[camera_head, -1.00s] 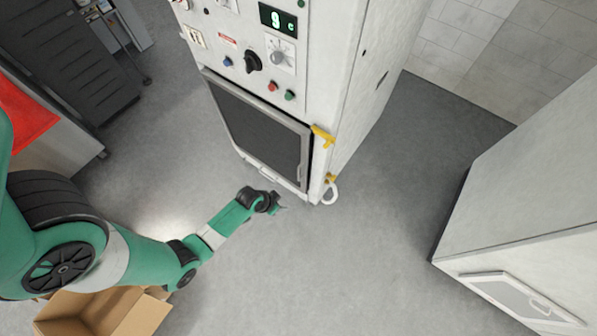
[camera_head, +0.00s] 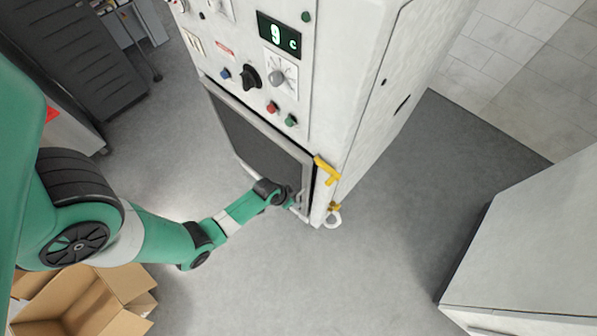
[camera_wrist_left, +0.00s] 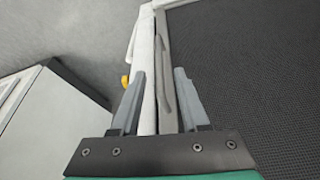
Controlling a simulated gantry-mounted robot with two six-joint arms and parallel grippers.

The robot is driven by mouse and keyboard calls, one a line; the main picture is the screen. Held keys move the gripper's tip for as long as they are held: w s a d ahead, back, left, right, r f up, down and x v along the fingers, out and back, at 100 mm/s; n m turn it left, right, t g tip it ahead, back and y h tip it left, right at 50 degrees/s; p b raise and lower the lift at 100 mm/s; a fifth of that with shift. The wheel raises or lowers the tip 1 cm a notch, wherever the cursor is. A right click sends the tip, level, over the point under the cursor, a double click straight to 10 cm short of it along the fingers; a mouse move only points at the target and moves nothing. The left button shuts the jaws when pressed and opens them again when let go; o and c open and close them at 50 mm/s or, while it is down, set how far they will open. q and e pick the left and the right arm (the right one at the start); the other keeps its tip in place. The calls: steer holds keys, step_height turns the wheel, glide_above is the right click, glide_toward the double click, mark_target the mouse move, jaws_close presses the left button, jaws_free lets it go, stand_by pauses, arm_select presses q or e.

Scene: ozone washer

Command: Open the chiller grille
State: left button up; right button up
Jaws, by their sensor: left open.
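The chiller grille (camera_head: 245,142) is a dark mesh panel in a grey frame, low on the front of the white machine (camera_head: 370,80). It looks shut. Its slim grey handle (camera_head: 305,176) runs along the right side of the frame. My left gripper (camera_head: 294,198) is at the lower right corner of the grille, by the handle. In the left wrist view the gripper (camera_wrist_left: 159,73) is open. Its fingers point along the frame edge, with the handle (camera_wrist_left: 165,38) ahead between them and the mesh (camera_wrist_left: 250,75) to the right. I cannot tell whether they touch.
Yellow fittings (camera_head: 327,171) and a white ring (camera_head: 334,219) sit at the machine's right front corner. A grey cabinet (camera_head: 530,235) stands at the right. Open cardboard boxes (camera_head: 90,300) lie at the lower left. The floor (camera_head: 310,285) before the machine is clear.

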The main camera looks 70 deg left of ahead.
arm_select(q)
steer(key=b+x, duration=0.2)
steer(key=x, duration=0.4)
steer(key=shift+b, duration=0.3)
arm_select(e)
step_height(320, 180, down, 4)
steer(key=shift+f, duration=0.1)
arm_select(q)
jaws_close()
stand_by(0.6)
